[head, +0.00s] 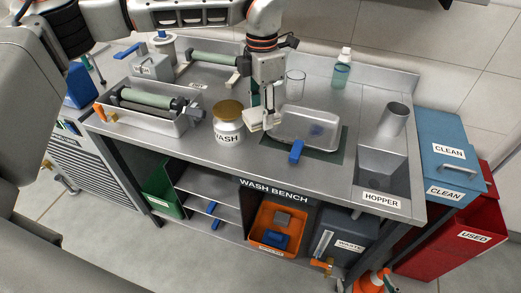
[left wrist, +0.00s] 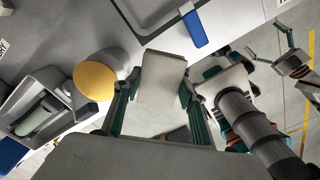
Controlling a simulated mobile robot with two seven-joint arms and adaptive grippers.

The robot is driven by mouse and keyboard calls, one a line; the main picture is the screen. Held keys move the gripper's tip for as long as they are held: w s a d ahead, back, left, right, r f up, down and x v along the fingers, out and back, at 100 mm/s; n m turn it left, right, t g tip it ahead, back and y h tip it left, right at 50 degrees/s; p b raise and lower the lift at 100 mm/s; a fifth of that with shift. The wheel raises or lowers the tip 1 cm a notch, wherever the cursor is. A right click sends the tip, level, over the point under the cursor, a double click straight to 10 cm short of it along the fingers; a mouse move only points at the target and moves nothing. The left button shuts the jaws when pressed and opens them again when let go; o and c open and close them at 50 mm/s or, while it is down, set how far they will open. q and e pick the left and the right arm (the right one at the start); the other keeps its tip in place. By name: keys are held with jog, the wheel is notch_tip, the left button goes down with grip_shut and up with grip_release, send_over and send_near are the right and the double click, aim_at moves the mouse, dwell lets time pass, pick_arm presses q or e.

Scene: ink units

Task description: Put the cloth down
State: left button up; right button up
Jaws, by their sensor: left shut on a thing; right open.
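The cloth (head: 254,126) is a small pale folded pad. My left gripper (head: 268,108) is shut on it, over the wash bench (head: 190,160) between the WASH jar (head: 228,133) and a metal tray (head: 304,128). In the left wrist view the cloth (left wrist: 162,78) fills the space between the fingers. I cannot tell whether its underside touches the bench. My right gripper (left wrist: 285,48) shows at the right of the left wrist view, open and empty, away from the bench.
The tray, with a blue handle (head: 296,152), lies on a dark green mat (head: 333,154). A glass (head: 295,84) and a pump bottle (head: 342,70) stand behind. A roller trough (head: 150,120) is left, the hopper (head: 382,165) right. Bare bench shows along the front.

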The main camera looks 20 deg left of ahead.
aim_at(261, 157)
pick_arm(q)
notch_tip(261, 157, down, 14)
jog(key=shift+r+p, duration=0.25)
jog(key=shift+p, duration=0.05)
jog(key=shift+f, duration=0.15)
jog(key=o, duration=1.1)
notch_tip(261, 157, up, 12)
jog(key=shift+r+b, duration=0.15)
jog(key=shift+b, duration=0.3)
jog(key=shift+s, duration=0.15)
